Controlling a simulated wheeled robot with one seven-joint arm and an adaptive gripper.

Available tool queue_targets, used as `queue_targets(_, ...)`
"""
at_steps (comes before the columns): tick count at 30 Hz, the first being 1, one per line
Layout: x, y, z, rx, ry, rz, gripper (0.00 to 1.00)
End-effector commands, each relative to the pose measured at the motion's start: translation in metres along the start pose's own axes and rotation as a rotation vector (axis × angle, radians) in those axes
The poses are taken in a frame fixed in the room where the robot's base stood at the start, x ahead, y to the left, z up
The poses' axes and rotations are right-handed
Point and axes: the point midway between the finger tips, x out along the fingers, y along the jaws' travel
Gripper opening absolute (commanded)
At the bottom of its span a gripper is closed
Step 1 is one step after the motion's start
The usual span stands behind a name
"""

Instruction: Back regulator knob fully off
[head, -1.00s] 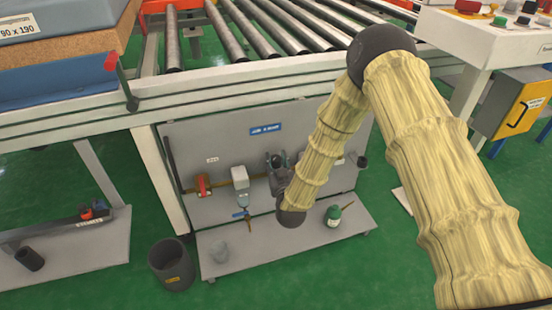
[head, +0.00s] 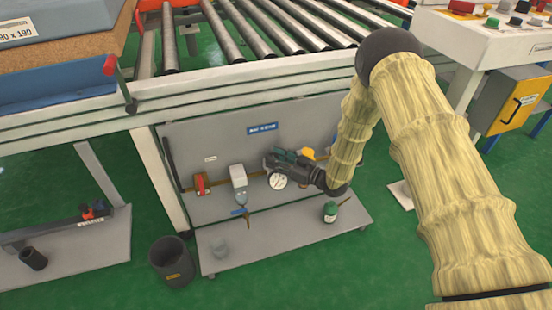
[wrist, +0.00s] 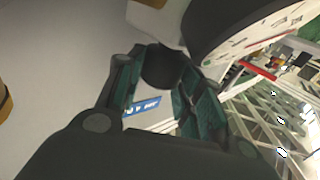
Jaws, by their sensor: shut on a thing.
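My gripper (head: 274,158) is at the grey panel under the roller conveyor, tilted, with its wrist to the right. In the wrist view its two green-padded fingers (wrist: 163,82) close around a dark round knob (wrist: 160,66), the regulator knob as far as I can tell. The knob is mostly hidden in the head view. A round white-faced gauge (head: 278,181) shows just below the gripper; it also fills the upper right of the wrist view (wrist: 268,28). How far the knob is turned cannot be read.
A red valve handle (head: 201,184) and a white filter unit (head: 238,177) sit left of the gripper on the panel. A green bottle (head: 330,212) and a clear cup (head: 219,247) stand on the shelf below. A dark bin (head: 171,262) stands on the floor.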

Motion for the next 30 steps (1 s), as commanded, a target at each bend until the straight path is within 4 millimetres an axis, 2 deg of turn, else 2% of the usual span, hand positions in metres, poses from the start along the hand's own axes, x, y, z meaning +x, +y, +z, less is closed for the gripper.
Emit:
queue_targets(10, -0.0005, 0.0018, 0.0009, 0.001, -0.001, -0.110, 0.12)
queue_targets(25, 0.0003, 0.0017, 0.0003, 0.000, 0.000, -0.125, 0.12)
queue_targets(26, 0.0004, 0.0017, 0.0003, 0.000, 0.000, -0.125, 0.42)
queue_targets(28, 0.0004, 0.0017, 0.0002, 0.000, 0.000, -0.125, 0.55)
queue_targets(30, 0.0005, 0.0017, 0.0001, 0.000, 0.001, -0.125, 0.58)
